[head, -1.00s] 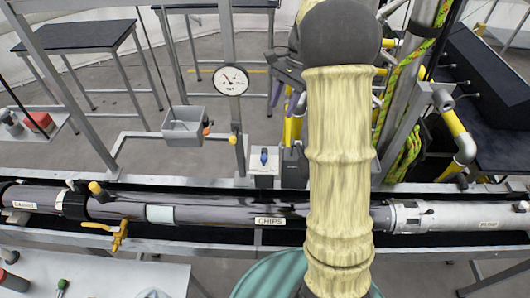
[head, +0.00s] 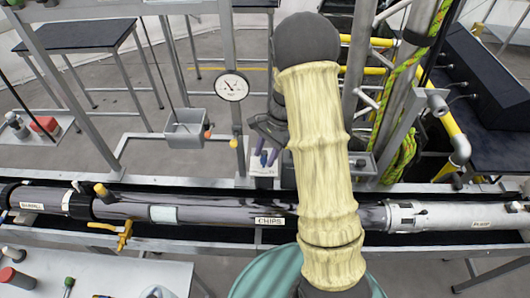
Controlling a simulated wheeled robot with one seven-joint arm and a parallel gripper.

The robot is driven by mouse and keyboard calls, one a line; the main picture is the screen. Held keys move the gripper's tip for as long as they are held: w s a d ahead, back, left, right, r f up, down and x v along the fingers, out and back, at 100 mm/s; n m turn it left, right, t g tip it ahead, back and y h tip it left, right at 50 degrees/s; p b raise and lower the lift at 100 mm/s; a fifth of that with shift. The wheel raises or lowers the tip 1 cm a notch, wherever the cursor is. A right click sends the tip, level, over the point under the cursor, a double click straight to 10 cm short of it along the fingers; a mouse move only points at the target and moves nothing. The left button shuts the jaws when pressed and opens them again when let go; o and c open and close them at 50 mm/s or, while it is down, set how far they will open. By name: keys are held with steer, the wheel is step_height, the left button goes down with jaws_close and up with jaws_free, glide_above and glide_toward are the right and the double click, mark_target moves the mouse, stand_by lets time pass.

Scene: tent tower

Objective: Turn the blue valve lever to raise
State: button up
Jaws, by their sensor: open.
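The small blue valve lever (head: 264,160) stands on a white box (head: 262,170) behind the long pipe, near the picture's middle. My gripper (head: 266,151) is above and around the top of this box, with purple-tipped fingers pointing down. The fingers are apart, one on each side of the lever as seen from here. I cannot tell whether they touch it. My pale-sleeved arm covers the area just right of the box.
A long dark pipe (head: 225,209) with labels crosses in front. A pressure gauge (head: 231,85) and a grey bin (head: 186,128) stand left of the box. Metal posts and a yellow-green rope (head: 403,158) are at right. A teal drum (head: 258,277) is below.

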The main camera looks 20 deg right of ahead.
steer(key=shift+a+f, duration=0.15)
steer(key=shift+f, duration=0.3)
steer(key=shift+s, duration=0.15)
jaws_close()
steer(key=shift+a+m, duration=0.15)
steer(key=shift+m, duration=0.25)
steer(key=m, duration=0.1)
steer(key=a+m+t, duration=0.1)
steer(key=m, duration=0.1)
steer(key=shift+w+a+t+y+b, duration=0.15)
steer(key=shift+w+t+y+b, duration=0.15)
steer(key=shift+w+b, duration=0.05)
steer(key=shift+w+a+m+t, duration=0.25)
steer(key=shift+m+t, duration=0.05)
steer(key=shift+m, duration=0.55)
steer(key=shift+w+a+m+t, duration=0.2)
steer(key=shift+w+m+t, duration=0.1)
steer(key=shift+m, duration=0.6)
steer(key=shift+w+a+m+t, duration=0.25)
steer(key=shift+m+t, duration=0.05)
steer(key=shift+m, duration=0.55)
jaws_free()
